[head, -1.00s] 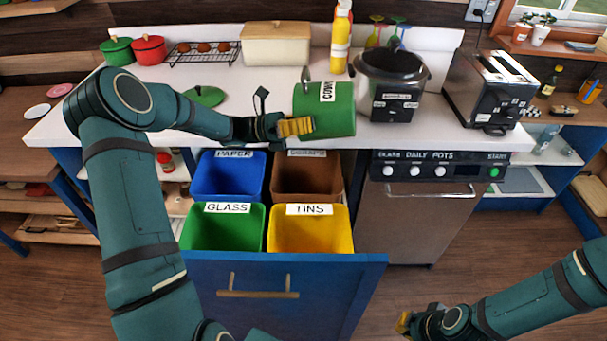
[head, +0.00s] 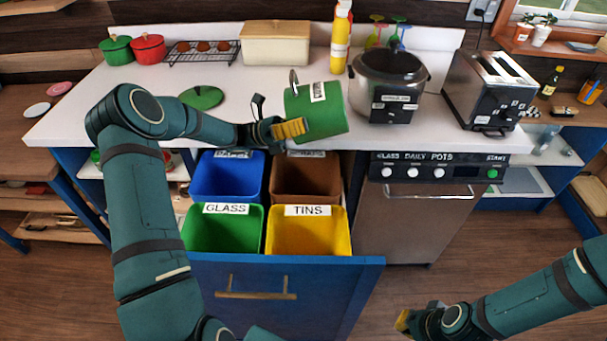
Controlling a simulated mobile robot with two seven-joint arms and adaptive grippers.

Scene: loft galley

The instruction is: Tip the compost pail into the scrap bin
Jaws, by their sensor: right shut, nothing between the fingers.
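The green compost pail (head: 322,118) is tilted well over in the air at the counter's front edge, above the back of the brown scrap bin (head: 306,180). Its label and wire handle show; its mouth and contents cannot be made out. My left gripper (head: 291,129) is at the pail's left side, with yellow fingertips shut on it; the exact grip point is hidden. The scrap bin is the back right one in the pulled-out drawer, its label partly covered, and its visible inside looks empty. My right gripper (head: 403,321) is shut and empty, low at the right, far from the pail.
The drawer also holds blue paper (head: 228,178), green glass (head: 222,230) and yellow tins (head: 307,232) bins. A green lid (head: 202,97) lies on the counter. A dark-lidded cooker (head: 388,85) stands close right of the pail, with a toaster (head: 487,90) beyond.

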